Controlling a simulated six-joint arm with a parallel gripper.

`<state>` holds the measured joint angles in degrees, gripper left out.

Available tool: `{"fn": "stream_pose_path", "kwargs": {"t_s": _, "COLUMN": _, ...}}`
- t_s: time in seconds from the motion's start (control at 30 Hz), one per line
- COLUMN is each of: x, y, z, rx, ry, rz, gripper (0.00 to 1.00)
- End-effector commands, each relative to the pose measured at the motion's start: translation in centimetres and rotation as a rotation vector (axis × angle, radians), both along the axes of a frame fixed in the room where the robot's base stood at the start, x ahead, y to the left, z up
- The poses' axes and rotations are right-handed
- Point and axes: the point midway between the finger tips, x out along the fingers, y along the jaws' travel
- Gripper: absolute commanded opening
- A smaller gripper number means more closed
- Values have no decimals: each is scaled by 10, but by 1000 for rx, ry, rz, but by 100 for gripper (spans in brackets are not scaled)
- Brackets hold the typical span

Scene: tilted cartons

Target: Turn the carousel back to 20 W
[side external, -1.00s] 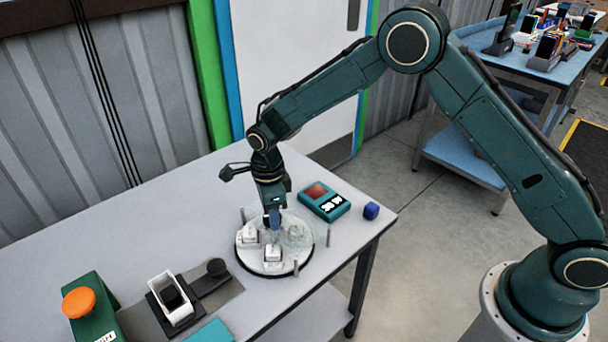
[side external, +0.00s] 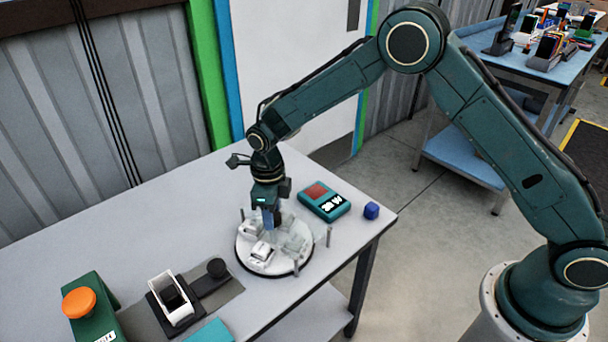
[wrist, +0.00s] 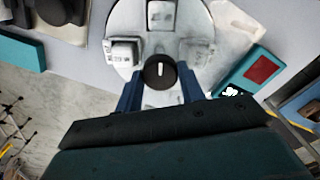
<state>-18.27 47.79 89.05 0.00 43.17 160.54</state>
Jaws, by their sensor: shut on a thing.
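The carousel (side external: 256,271) is a round white disc with a dark rim, standing on the table near its right end. White cartons (side external: 262,252) sit on it, and one also shows in the wrist view (wrist: 123,52). A clear part stands on its right side. A black knob (wrist: 160,72) with a white pointer mark is at its middle. My gripper (side external: 271,222) is above the disc's middle, with its blue fingers closed on either side of the knob. The pointer points up in the wrist view. In the side view the gripper mostly hides the knob.
Thin posts (side external: 329,236) rise around the disc. An orange button (side external: 78,302) and a white frame (side external: 171,299) stand front left.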

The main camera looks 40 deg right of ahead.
Motion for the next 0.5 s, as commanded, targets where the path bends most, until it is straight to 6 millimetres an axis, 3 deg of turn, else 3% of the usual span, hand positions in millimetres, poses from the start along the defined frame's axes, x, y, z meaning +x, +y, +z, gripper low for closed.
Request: {"fn": "stream_pose_path", "kwargs": {"t_s": 0.5, "x": 1, "y": 0, "z": 2, "rx": 1, "ry": -3, "rz": -123, "gripper": 0}}
